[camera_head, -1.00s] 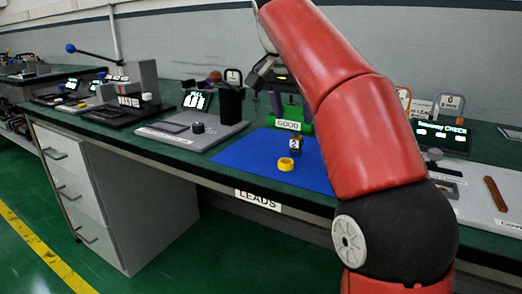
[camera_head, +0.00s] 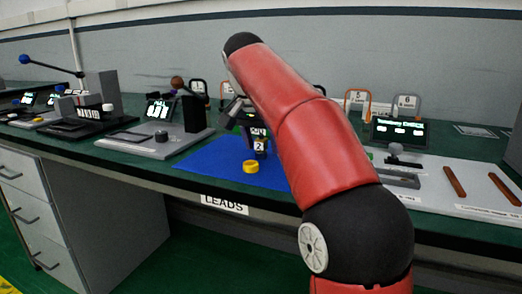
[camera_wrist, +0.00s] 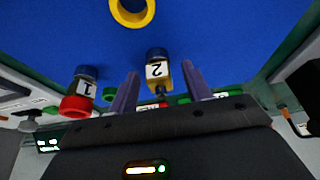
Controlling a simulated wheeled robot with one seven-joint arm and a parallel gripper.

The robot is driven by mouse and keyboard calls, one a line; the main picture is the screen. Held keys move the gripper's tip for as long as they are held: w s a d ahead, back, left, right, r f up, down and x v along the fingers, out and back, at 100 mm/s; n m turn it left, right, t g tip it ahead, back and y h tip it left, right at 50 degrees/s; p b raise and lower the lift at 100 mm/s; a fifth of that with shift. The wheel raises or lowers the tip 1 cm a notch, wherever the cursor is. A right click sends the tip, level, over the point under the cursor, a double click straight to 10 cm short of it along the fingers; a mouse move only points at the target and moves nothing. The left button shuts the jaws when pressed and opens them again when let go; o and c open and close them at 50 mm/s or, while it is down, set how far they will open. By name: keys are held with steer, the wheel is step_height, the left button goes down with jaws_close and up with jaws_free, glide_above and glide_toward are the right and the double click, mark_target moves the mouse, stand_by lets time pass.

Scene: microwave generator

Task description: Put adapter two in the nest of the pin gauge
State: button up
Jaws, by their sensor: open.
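Adapter two (camera_wrist: 157,72), a small dark and brass piece with a white "2" label, stands on the blue mat (camera_wrist: 215,35). In the wrist view it appears between the two fingers of my gripper (camera_wrist: 160,82), which is open with a visible gap on both sides. In the head view adapter two (camera_head: 260,147) stands just below my gripper (camera_head: 240,112), partly overlapped by my arm. A second adapter labelled "1" (camera_wrist: 85,88), with a red end, stands beside it. I cannot tell which bench device is the pin gauge, and its nest is not identifiable.
A yellow ring (camera_head: 250,167) lies on the mat near adapter two. A grey device with a screen and black knob (camera_head: 160,137) stands left of the mat. A white panel with brown bars (camera_head: 453,182) lies right.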

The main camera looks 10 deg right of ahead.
jaws_close()
